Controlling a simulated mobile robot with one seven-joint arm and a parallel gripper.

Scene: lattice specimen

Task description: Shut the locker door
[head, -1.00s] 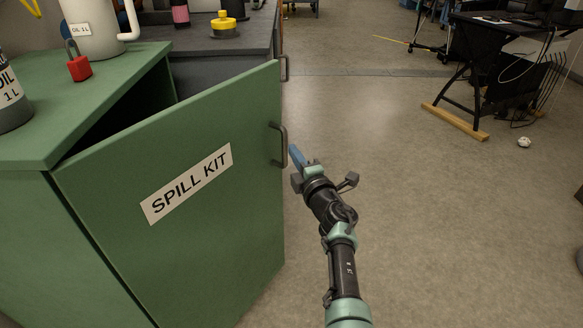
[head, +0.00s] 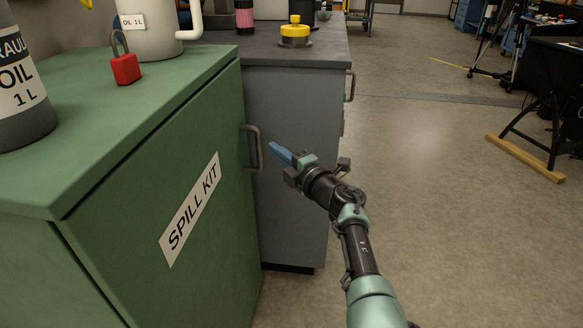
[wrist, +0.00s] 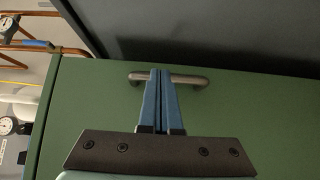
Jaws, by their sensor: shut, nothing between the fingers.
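The green locker door (head: 165,200) with the SPILL KIT label (head: 190,210) lies along the locker's front, under the edge of the green top (head: 150,115). In the wrist view the fingertips (wrist: 161,73) overlap the middle of the handle (wrist: 192,80) against the green door; contact is unclear.
A red padlock (head: 124,68), a white jug (head: 150,35) and a dark oil bottle (head: 22,95) stand on the locker. A grey cabinet (head: 293,170) stands just beyond it. Open floor (head: 430,210) lies to the right.

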